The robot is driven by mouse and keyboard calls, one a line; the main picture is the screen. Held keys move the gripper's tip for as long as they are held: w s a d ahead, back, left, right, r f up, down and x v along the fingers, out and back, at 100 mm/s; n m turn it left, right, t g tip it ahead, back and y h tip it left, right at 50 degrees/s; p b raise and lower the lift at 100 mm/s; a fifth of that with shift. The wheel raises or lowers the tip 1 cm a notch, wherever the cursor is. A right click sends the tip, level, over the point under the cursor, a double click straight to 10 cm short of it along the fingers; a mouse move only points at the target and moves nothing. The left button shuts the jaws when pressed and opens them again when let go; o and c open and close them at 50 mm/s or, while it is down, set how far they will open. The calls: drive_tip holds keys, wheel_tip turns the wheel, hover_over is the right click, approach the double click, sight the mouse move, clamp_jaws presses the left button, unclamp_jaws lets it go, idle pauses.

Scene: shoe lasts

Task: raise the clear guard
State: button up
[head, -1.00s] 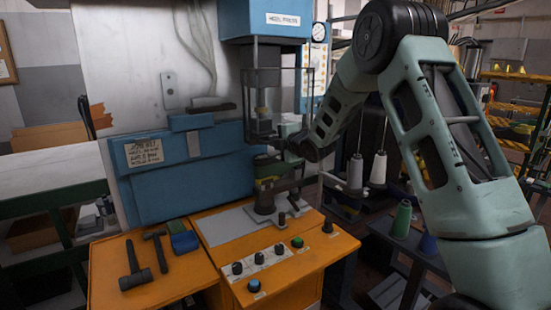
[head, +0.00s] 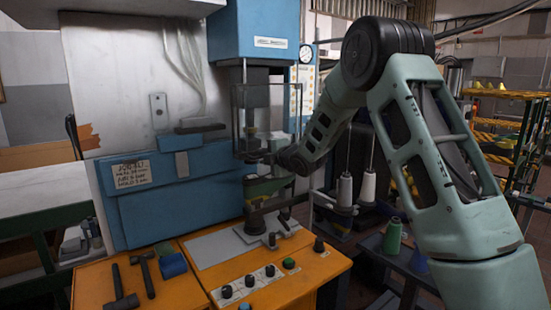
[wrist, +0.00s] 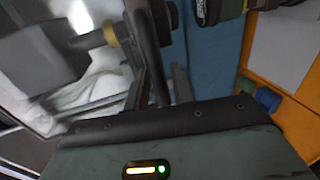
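The clear guard (head: 268,108) is a see-through box with thin dark edges, hanging under the blue press head in the head view. It surrounds the press ram and stands above the green shoe last (head: 262,187) on its post. My gripper (head: 256,158) is at the guard's lower edge, reaching in from the right. In the wrist view dark bars cross in front of my gripper (wrist: 160,75), and part of the green last shows at the top (wrist: 218,8). Whether the fingers touch or grip the guard cannot be told.
The orange bench (head: 285,292) carries knobs, a green button, hammers (head: 146,272) and a blue block (head: 173,265). A blue panel (head: 178,205) stands left of the last. Thread cones (head: 345,190) stand to the right, beneath my arm.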

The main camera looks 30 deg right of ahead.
drive_tip(key=b+v, duration=0.5)
drive_tip(key=v, duration=1.2)
drive_tip(key=shift+a, duration=0.1)
drive_tip(key=s+a+f+m+g, duration=0.2)
drive_tip(key=a+f, duration=0.1)
drive_tip(key=a, duration=0.4)
drive_tip(key=s+a+f+m+g+y, duration=0.1)
drive_tip(key=s+a+f+m+g, duration=0.1)
drive_tip(key=s+a+f, duration=0.3)
drive_tip(key=a+f+m+g, duration=0.2)
drive_tip(key=a+g, duration=0.1)
drive_tip(key=a, duration=0.5)
drive_tip(key=s+a+f+m+g, duration=0.1)
drive_tip(key=s+a+f+g, duration=0.1)
drive_tip(key=s, duration=0.6)
drive_tip(key=s+a+f+m+g, duration=0.2)
drive_tip(key=s+a, duration=0.3)
drive_tip(key=s, duration=0.4)
drive_tip(key=s+a+f+m+g+h, duration=0.1)
drive_tip(key=s+a+f+g, duration=0.2)
drive_tip(key=s, duration=0.6)
drive_tip(key=shift+a+f+m+g, duration=0.3)
drive_tip(key=shift+a+g, duration=0.5)
